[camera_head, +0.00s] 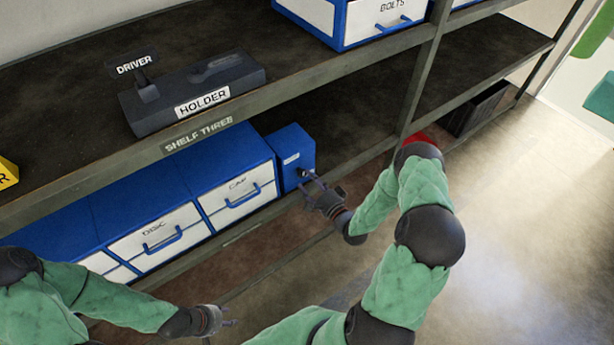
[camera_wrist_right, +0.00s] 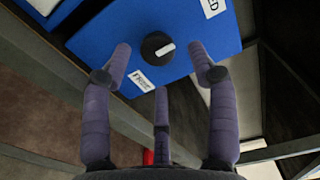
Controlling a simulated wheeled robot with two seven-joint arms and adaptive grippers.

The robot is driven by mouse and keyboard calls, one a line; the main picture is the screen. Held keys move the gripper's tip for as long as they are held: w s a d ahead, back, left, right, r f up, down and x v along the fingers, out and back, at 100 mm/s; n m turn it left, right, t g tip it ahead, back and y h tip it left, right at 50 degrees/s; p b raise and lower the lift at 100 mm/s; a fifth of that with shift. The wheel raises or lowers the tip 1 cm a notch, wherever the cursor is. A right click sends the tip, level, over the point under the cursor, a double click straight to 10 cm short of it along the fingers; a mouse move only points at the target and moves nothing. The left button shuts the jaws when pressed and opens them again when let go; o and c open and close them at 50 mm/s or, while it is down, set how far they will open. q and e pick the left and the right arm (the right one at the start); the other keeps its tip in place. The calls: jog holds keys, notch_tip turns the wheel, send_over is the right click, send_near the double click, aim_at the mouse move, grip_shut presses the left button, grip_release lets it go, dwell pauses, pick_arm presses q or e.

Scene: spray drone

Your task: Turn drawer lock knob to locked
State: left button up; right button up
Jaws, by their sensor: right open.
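A black round knob (camera_wrist_right: 158,47) with a white pointer mark sits on the face of a blue lock box (camera_wrist_right: 215,35). The pointer slants up to the right in the right wrist view. Two white labels show on the box face; one ends in "ED", the other is unreadable. In the head view the blue box (camera_head: 290,150) stands at the right end of the drawer row. My right gripper (camera_wrist_right: 165,75) is open, its fingers spread around the knob's sides but apart from it. It also shows in the head view (camera_head: 318,188). My left gripper (camera_head: 228,315) hangs low, away from the drawers.
Blue and white drawers labelled DISC (camera_head: 155,235) and CAP (camera_head: 238,198) stand left of the box. The shelf board (camera_head: 195,145) above them carries a driver holder (camera_head: 200,95). A shelf post (camera_head: 420,75) stands right of the box. The floor in front is clear.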

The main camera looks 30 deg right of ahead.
jog(key=s, duration=0.9)
jog(key=shift+d, duration=0.45)
jog(key=w+a+f+n+g+y, duration=0.2)
jog(key=a+f+n+g, duration=0.55)
jog(key=a+f, duration=0.35)
jog(key=s+a+f+n+g+p, duration=0.1)
jog(key=s+a+n+g, duration=0.6)
jog(key=s+a+g, duration=0.3)
jog(key=s+a, duration=0.3)
jog(key=s, duration=0.2)
jog(key=shift+a+y, duration=0.25)
jog(key=shift+y, duration=0.15)
